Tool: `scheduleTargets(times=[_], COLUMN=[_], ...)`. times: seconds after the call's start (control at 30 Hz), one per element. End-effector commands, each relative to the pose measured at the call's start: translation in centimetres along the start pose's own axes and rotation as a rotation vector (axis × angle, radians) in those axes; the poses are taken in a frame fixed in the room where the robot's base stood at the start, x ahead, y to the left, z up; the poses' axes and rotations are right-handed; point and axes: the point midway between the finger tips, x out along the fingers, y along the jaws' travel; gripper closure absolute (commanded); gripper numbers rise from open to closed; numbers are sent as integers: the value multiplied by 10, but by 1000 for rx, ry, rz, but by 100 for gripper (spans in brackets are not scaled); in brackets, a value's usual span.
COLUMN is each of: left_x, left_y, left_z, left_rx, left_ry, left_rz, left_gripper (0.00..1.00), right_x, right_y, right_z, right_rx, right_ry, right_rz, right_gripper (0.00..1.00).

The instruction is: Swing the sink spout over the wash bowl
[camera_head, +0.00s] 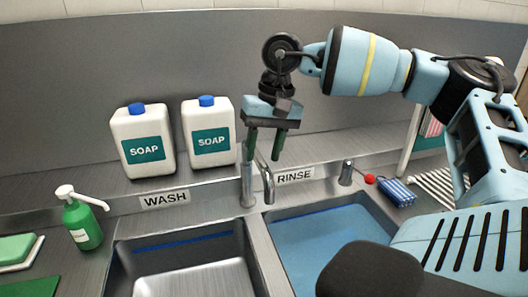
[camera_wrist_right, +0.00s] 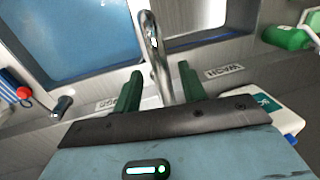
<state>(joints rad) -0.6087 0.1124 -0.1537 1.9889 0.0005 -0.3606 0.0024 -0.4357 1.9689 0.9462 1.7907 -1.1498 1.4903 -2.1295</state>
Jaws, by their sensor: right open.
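The metal sink spout (camera_head: 265,178) rises from the tap column (camera_head: 247,185) between the two basins. Its tip hangs to the right, at the rinse basin's side. The wash bowl (camera_head: 190,280) is the left basin, marked WASH; the rinse basin (camera_head: 330,240) is on the right with a blue interior. My right gripper (camera_head: 264,154) is open, green fingers pointing down just above and around the spout's top. In the right wrist view the spout (camera_wrist_right: 155,55) shows between the fingers (camera_wrist_right: 158,85); contact cannot be told. My left gripper is not in view.
Two white soap jugs (camera_head: 143,140) (camera_head: 209,132) stand behind the wash side. A green pump bottle (camera_head: 82,225) and a green sponge (camera_head: 15,248) are at the left.

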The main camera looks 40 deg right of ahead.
Motion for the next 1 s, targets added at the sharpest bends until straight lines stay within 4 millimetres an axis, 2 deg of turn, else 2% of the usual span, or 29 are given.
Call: scheduleTargets(times=[0.2,0.47,0.77,1.0], left_x=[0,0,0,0], left_y=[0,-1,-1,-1], left_z=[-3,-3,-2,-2], left_rx=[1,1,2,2], left_ry=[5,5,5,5], left_rz=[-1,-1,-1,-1], left_gripper=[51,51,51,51], right_x=[12,13,13,13], right_y=[0,0,0,0], right_z=[0,0,0,0], right_rx=[0,0,0,1], right_ry=[0,0,1,1], right_rz=[-1,-1,-1,-1], right_gripper=[59,59,98,100])
